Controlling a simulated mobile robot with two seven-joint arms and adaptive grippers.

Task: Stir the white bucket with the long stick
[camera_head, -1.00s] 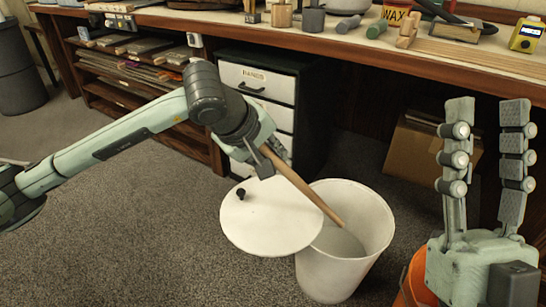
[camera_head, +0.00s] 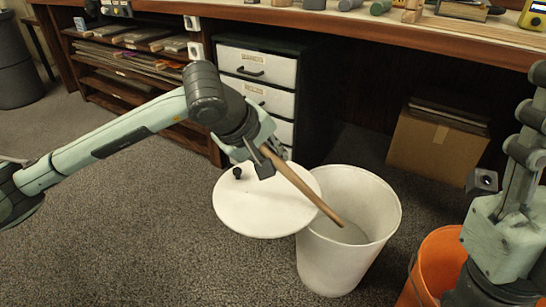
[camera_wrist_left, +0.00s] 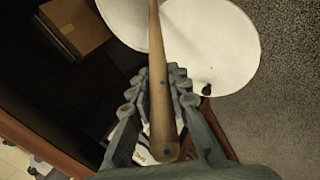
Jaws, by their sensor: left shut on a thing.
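The white bucket (camera_head: 340,268) stands open on the carpet, with a greyish content (camera_head: 338,231) inside. My left gripper (camera_head: 262,164) is above and left of it, shut on the long wooden stick (camera_head: 300,184). The stick slants down to the right, its lower end inside the bucket at the content. In the left wrist view the stick (camera_wrist_left: 157,80) runs between the fingers. A white round lid (camera_head: 262,212) with a black knob overlaps the bucket's left rim; I cannot tell whether they touch. My right gripper (camera_head: 532,120) is at the right edge, partly out of view.
An orange bucket (camera_head: 430,262) stands right of the white one, partly behind my right arm. A cardboard box (camera_head: 437,146) sits under the long workbench (camera_head: 400,30). A drawer unit (camera_head: 258,66) and shelves (camera_head: 125,60) stand behind. Open carpet lies to the left.

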